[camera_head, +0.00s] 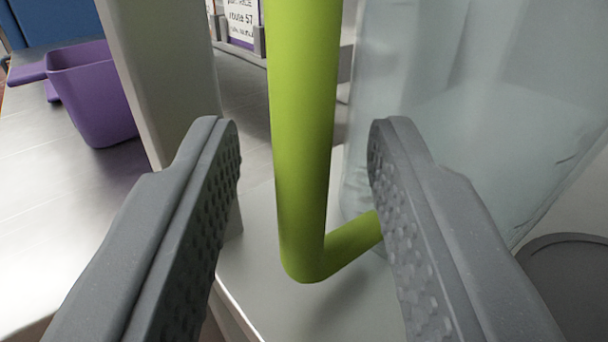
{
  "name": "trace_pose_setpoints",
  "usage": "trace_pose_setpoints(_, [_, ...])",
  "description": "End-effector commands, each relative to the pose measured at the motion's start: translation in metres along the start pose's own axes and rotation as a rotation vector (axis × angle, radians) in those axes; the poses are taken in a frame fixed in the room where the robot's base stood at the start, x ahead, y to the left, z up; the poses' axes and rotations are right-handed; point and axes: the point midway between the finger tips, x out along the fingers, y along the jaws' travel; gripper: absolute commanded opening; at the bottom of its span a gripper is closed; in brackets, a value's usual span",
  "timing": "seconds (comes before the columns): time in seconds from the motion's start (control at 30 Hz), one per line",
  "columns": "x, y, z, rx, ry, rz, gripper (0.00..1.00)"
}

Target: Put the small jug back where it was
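A jug (450,125) with pale, see-through walls fills the right side of the view. Only part of it shows, so I cannot tell its full size. Its bright green handle (303,140) runs down and bends right toward the jug's wall near the bottom. My gripper (305,135) is open, with one ribbed grey finger on each side of the handle. Gaps show between the handle and both fingertips. The right finger hides the place where the handle's lower end meets the jug.
A pale upright post (165,70) stands close to the left of my gripper. A purple bin (95,95) is on a metal worktop (60,185) at the left. A printed sign (242,20) stands behind. A dark round thing (570,285) is at the lower right.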

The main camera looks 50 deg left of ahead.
Motion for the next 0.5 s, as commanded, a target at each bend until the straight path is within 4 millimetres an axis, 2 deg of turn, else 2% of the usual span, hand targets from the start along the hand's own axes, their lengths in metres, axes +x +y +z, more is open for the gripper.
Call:
trace_pose_setpoints(0.17, [-0.020, 0.002, -0.002, 0.000, -0.001, 0.004, 0.34])
trace_pose_setpoints(0.5, [-0.087, 0.003, -0.001, 0.001, -0.003, 0.008, 0.34])
